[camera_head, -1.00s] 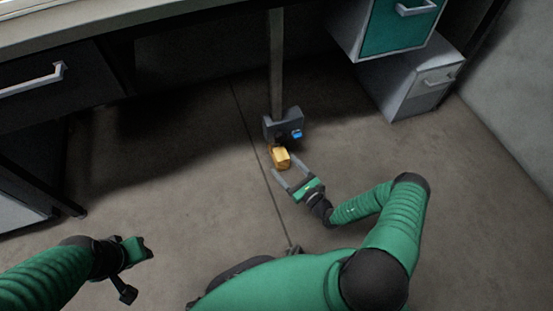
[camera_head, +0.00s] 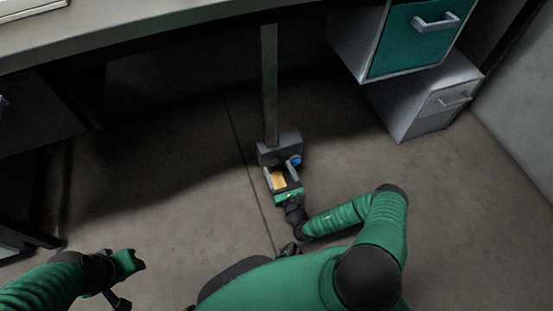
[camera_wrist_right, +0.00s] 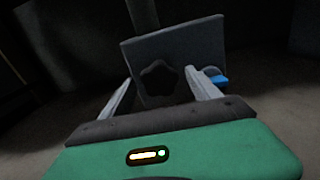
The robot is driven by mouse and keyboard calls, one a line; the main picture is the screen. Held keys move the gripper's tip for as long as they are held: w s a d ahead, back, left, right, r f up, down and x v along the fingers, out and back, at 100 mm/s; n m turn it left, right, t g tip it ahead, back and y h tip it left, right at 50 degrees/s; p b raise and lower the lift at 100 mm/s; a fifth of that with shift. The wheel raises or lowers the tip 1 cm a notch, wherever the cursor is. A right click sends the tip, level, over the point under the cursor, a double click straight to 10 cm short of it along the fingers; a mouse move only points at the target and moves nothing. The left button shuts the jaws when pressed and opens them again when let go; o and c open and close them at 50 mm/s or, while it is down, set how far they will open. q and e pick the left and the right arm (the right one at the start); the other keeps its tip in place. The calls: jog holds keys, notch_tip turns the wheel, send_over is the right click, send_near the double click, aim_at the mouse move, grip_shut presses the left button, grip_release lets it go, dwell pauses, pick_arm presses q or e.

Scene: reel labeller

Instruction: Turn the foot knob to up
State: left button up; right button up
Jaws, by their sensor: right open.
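The foot unit is a grey box (camera_head: 280,148) at the base of a post, also facing me in the right wrist view (camera_wrist_right: 205,45). A dark, lobed knob shape (camera_wrist_right: 158,80) shows on its face there.
A blue piece (camera_head: 296,160) sticks out at the box's right side, close to the right finger. The post (camera_head: 269,85) rises to the bench (camera_head: 150,40) above. Drawer cabinets (camera_head: 425,100) stand at the right. The floor around is clear.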

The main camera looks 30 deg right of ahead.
jog(key=shift+w, duration=0.3)
jog(key=shift+r, duration=0.2)
jog(key=shift+c, duration=1.4)
jog(key=shift+f, duration=0.1)
jog(key=c, duration=1.1)
jog(key=shift+o, duration=0.2)
jog(key=shift+s, duration=0.1)
